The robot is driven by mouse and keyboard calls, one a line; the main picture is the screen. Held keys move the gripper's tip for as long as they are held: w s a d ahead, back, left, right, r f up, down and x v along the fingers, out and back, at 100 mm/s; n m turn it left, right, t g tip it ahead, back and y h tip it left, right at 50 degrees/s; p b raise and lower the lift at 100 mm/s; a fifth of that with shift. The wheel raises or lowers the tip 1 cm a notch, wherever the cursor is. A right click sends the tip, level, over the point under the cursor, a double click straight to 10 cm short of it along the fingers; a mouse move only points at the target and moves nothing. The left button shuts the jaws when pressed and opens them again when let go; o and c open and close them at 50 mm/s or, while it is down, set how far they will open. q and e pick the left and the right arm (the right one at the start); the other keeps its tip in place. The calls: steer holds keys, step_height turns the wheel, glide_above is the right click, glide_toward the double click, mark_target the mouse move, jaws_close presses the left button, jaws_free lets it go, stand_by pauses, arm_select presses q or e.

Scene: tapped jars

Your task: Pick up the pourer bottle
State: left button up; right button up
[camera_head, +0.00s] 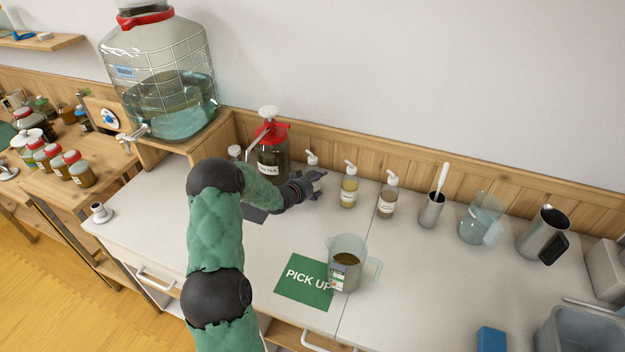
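Several small clear bottles with white spouted tops stand in a row along the back of the white counter. One bottle (312,158) is mostly hidden behind my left gripper (317,186). To its right stand a bottle with yellowish contents (349,190) and one with brownish contents (387,203). I cannot tell from their labels which is the pourer bottle. My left gripper is at the first bottle, its fingers pointing right; whether they touch or close on it is unclear. My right gripper is out of view.
A red-topped jar (272,158) stands just left of the gripper. A measuring jug (345,268) with brown liquid sits on the right edge of a green "PICK UP" mat (297,287). Metal cups and a glass pitcher (480,218) stand right.

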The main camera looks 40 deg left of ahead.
mark_target(311, 175)
arm_select(q)
steer(key=shift+r, duration=0.15)
steer(key=shift+r, duration=0.6)
step_height(311, 175, up, 2)
steer(key=shift+s+r+p, duration=0.1)
steer(key=shift+r+p, duration=0.15)
steer(key=shift+p, duration=0.45)
steer(key=s+r, duration=0.1)
steer(key=s+r+p, duration=0.1)
steer(key=r, duration=0.1)
steer(key=s+d+r, duration=0.1)
steer(key=s+r, duration=0.1)
steer(key=shift+d+p+v, duration=0.25)
steer(key=shift+p+v, duration=0.1)
steer(key=shift+v, duration=1.4)
steer(key=shift+d+p+v, duration=0.3)
steer(key=shift+v, duration=1.45)
steer(key=shift+d+p+v, duration=0.25)
steer(key=shift+p+v, duration=0.1)
steer(key=shift+v, duration=1.35)
steer(key=shift+w, duration=0.1)
